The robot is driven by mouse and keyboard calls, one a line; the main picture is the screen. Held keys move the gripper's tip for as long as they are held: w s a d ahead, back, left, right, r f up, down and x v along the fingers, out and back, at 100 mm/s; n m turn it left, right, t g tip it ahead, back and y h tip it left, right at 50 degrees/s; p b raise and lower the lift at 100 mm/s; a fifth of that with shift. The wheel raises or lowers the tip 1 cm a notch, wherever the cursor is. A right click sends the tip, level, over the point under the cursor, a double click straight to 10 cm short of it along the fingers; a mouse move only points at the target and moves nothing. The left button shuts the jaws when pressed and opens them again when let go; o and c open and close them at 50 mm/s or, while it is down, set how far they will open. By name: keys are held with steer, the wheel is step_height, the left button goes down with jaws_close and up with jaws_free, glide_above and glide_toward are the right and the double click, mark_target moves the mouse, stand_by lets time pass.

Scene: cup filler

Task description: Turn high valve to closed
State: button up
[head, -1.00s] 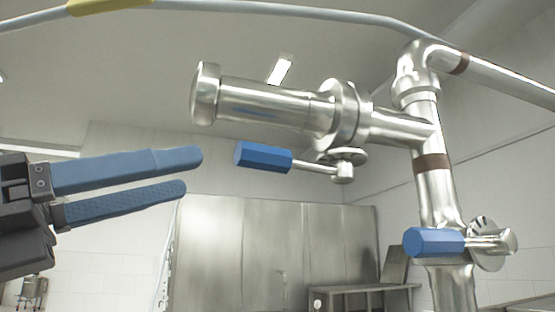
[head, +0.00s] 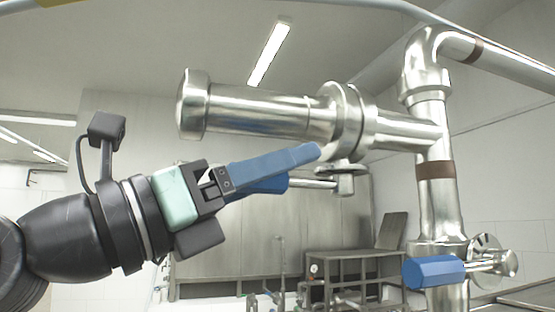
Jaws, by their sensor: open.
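The high valve has a blue hexagonal handle (head: 274,185) on a metal stem, below the horizontal steel pipe (head: 255,112). The handle lies roughly level and points left, along the pipe. My gripper (head: 300,158) comes in from the left with open jaws. One blue finger passes in front of the handle and hides most of it, its tip just below the pipe's flange. The other finger is not clearly seen, so I cannot tell whether the handle lies between the fingers or is touched.
A lower valve with a blue handle (head: 434,272) sits on the vertical pipe (head: 437,205) at right, its handle pointing left. A metal bench (head: 355,262) stands in the background. The space left of the vertical pipe and below my gripper is clear.

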jaws_close()
stand_by(1.4)
